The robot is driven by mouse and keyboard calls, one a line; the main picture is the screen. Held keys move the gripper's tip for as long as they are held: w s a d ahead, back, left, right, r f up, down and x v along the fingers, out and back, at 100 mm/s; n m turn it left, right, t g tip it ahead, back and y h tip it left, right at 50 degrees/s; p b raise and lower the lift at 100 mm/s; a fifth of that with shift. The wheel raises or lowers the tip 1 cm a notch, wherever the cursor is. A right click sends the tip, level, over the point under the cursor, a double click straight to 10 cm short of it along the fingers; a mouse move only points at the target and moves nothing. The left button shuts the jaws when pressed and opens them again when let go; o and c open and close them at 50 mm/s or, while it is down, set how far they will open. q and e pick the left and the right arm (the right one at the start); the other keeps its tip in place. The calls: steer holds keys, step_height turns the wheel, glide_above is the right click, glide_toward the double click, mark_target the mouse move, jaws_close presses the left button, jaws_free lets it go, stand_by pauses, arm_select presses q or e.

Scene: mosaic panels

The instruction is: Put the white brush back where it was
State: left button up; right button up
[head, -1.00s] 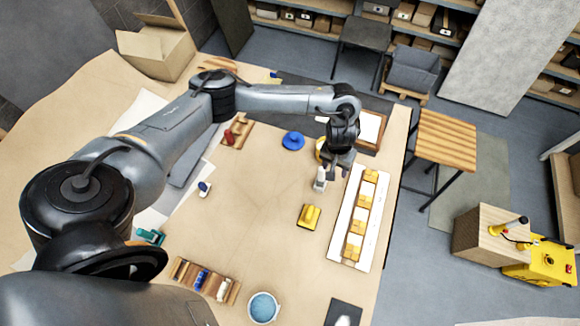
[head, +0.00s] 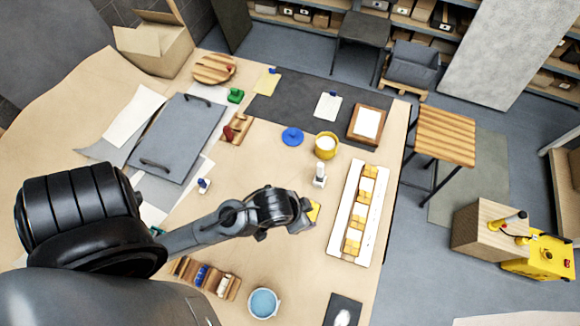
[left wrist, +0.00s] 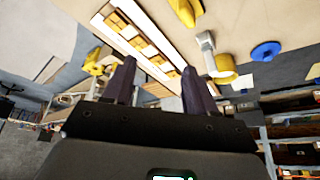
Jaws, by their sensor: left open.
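The white brush (head: 319,174) sits on the tan table between the yellow cup (head: 326,146) and the yellow block (head: 314,210). In the left wrist view the white brush (left wrist: 206,48) shows near the top, beside the yellow cup (left wrist: 224,68). My left gripper (head: 306,217) is apart from the brush, on its near side, and partly covers the yellow block. In the left wrist view my left gripper (left wrist: 156,75) has its fingers spread, with nothing between them. My right gripper is in neither view.
A white mosaic panel (head: 336,246) with yellow tiles lies right of the brush. A blue round item (head: 292,137) sits behind left. A wooden rack (head: 178,267) and a blue bowl (head: 263,305) are near the front. The table's middle left of the brush is clear.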

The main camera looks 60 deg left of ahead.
arm_select(q)
steer(key=shift+g, duration=0.6)
steer(key=s+a, duration=0.1)
steer(key=s, duration=0.1)
steer(key=s+a, duration=0.2)
steer(key=shift+s+a, duration=0.15)
step_height(320, 180, up, 3)
steer(key=p, duration=0.3)
steer(key=shift+r, duration=0.1)
stand_by(0.4)
